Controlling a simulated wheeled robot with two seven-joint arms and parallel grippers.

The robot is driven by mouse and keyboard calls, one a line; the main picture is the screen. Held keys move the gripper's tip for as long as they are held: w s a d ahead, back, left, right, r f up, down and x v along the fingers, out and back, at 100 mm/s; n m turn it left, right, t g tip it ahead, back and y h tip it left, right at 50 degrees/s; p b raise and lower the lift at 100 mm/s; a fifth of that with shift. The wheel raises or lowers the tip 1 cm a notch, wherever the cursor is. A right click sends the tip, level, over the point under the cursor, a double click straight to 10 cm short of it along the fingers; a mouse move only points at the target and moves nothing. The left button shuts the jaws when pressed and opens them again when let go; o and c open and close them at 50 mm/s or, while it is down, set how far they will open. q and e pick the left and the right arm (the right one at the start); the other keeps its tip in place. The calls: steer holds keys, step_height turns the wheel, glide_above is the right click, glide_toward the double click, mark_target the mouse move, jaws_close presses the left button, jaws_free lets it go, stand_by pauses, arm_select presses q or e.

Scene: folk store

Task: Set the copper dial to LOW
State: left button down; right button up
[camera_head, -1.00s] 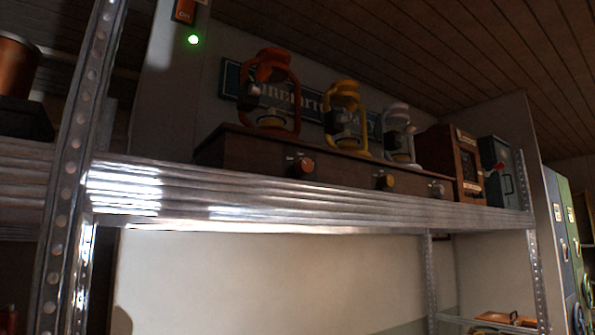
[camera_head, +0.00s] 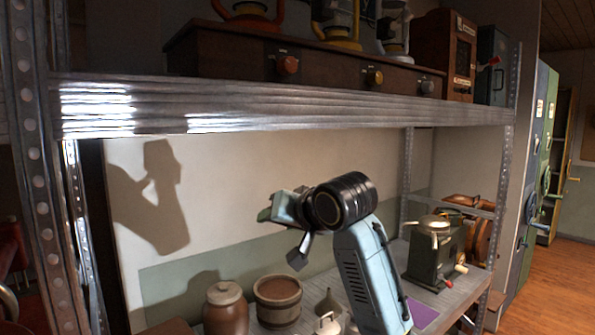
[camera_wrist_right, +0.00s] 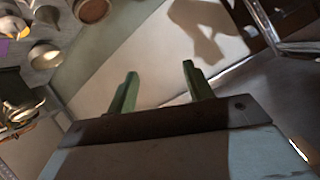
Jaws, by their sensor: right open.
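The copper dial (camera_head: 287,64) is a small reddish round knob on the front of a dark wooden box (camera_head: 222,55) on the upper shelf. A brass-coloured knob (camera_head: 374,77) and a silver one (camera_head: 427,87) sit to its right. The copper dial's setting is too small to read. My right gripper (camera_head: 280,210) is below the upper shelf's edge, well under the dial and apart from it. In the right wrist view its green fingers (camera_wrist_right: 160,82) are spread with nothing between them. The dial does not show there. My left gripper is out of view.
The metal upper shelf edge (camera_head: 290,110) runs between the dial and my right arm. Below stand a brown jar (camera_head: 226,312), a wooden tub (camera_head: 278,300) and a green machine (camera_head: 436,250). A perforated post (camera_head: 40,180) stands at the left.

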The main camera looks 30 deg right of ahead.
steer(key=s+d+r+m+t, duration=0.15)
steer(key=s+r, duration=0.25)
steer(key=r, duration=0.6)
steer(key=s+d+r+m+t, duration=0.15)
steer(key=s+r, duration=0.25)
steer(key=r, duration=0.6)
steer(key=t, duration=0.2)
glide_toward(292, 64)
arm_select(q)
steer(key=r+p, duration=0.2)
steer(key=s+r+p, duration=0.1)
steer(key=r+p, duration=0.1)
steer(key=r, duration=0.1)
arm_select(e)
steer(key=w, duration=0.8)
steer(key=shift+f, duration=0.1)
steer(key=shift+c, duration=0.4)
steer(key=c, duration=0.9)
